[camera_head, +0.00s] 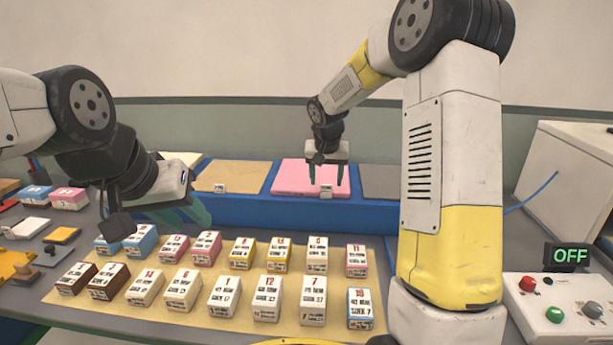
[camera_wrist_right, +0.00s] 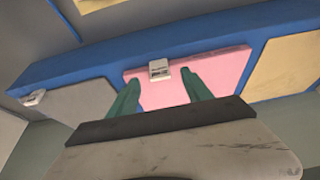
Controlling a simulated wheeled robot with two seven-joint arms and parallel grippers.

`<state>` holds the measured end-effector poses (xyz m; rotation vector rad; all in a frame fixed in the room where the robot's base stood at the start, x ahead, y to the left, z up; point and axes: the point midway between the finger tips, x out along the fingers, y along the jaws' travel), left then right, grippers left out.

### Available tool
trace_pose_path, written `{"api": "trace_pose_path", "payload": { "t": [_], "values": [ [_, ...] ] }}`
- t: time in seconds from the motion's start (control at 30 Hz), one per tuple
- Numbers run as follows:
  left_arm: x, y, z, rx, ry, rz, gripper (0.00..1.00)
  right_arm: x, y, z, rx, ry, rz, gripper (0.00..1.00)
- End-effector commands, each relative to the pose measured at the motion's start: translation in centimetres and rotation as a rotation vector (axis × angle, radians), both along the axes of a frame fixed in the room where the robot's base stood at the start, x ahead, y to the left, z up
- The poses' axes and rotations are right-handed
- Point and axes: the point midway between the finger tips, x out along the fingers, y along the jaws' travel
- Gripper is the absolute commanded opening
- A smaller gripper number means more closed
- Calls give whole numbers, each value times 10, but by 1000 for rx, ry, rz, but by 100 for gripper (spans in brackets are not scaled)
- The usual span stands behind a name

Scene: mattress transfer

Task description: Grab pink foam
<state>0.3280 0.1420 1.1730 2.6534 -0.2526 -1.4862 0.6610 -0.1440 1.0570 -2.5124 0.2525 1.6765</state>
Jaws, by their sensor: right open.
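The pink foam (camera_head: 299,178) is a flat square lying on the blue rack at the back of the table, with a small white label block at its front edge. It also shows in the right wrist view (camera_wrist_right: 215,68), label block included. My right gripper (camera_head: 326,180) is open, fingers pointing down over the right part of the pink foam. In the right wrist view its two green fingers (camera_wrist_right: 160,92) are spread with nothing between them; whether they touch the foam I cannot tell. My left gripper (camera_head: 190,212) is at the left above the table, its fingers partly hidden.
The blue rack (camera_head: 250,212) also holds a tan foam (camera_head: 232,176) left of the pink one and a grey foam (camera_head: 381,181) right of it. Several labelled boxes stand in rows on a yellow mat (camera_head: 200,318) in front. A control box (camera_head: 558,308) reads OFF at right.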

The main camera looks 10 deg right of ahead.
Motion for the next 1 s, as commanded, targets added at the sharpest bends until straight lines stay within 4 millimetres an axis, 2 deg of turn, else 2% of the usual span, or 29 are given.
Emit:
{"api": "trace_pose_path", "payload": {
  "t": [0.23,0.47,0.57,0.77,0.8,1.0],
  "values": [
    [0,0,0,0,0,0,36,13,-4,-35,1,4,0,58],
    [0,0,0,0,0,0,36,15,-4,-38,1,0,0,58],
    [0,0,0,0,0,0,36,15,-4,-38,1,1,0,42],
    [0,0,0,0,0,0,36,14,-4,-38,1,1,0,3],
    [0,0,0,0,0,0,36,14,-4,-38,1,1,0,0],
    [0,0,0,0,0,0,36,15,-4,-37,1,0,0,0]
  ]
}}
